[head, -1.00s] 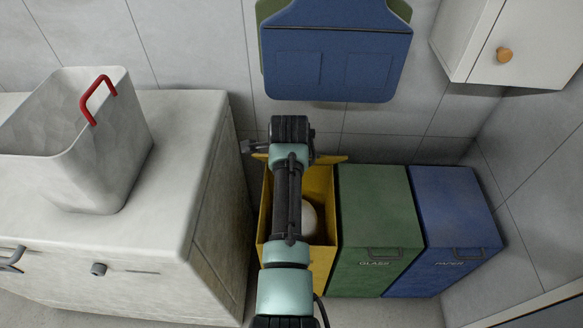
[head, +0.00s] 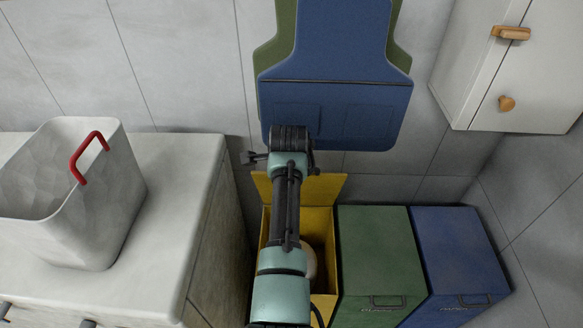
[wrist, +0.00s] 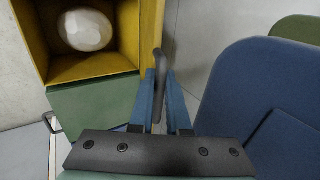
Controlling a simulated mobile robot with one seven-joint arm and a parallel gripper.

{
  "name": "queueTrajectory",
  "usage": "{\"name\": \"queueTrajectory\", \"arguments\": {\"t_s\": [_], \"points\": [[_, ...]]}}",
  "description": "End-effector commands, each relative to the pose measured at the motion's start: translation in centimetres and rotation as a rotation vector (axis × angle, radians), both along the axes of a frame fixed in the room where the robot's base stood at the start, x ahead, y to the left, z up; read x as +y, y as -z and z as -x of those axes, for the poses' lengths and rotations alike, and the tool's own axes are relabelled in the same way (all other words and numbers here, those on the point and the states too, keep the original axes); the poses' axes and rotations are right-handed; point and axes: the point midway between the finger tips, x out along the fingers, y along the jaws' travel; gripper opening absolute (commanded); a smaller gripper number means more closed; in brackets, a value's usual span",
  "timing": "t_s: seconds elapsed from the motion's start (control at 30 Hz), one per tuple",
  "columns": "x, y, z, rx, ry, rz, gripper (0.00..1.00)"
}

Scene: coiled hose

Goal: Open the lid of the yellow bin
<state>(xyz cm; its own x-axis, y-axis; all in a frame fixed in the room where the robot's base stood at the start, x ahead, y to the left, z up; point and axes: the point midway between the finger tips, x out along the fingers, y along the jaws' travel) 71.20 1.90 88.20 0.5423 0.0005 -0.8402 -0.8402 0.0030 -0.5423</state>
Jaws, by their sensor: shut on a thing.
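The yellow bin (head: 326,277) stands leftmost in the row of bins, and its top is open. Its yellow lid (head: 328,188) stands raised at the back of the opening, partly hidden by my arm. My gripper (wrist: 160,115) is shut on a dark handle (wrist: 158,70) at the lid's edge in the wrist view. In the head view, my gripper (head: 250,158) is beside the lid's upper left, its fingertips hard to make out. A pale round object (wrist: 86,29) lies inside the bin.
A green bin (head: 376,255) and a blue bin (head: 458,255) stand shut to the right. A counter (head: 160,200) with a white container (head: 95,215) is at left. A wall cabinet (head: 540,75) is upper right.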

Motion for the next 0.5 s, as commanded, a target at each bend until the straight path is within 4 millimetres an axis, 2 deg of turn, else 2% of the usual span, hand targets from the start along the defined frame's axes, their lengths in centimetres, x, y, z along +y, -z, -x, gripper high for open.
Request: {"name": "queueTrajectory", "arguments": {"t_s": [0.03, 0.2, 0.5], "points": [[-0.04, 0.17, 0.09, 0.004, 0.001, 0.000, 0.16], [-0.04, 0.17, 0.09, 0.004, 0.001, 0.000, 0.45], [-0.04, 0.09, 0.20, 0.005, 0.001, 0.001, 0.45]]}}
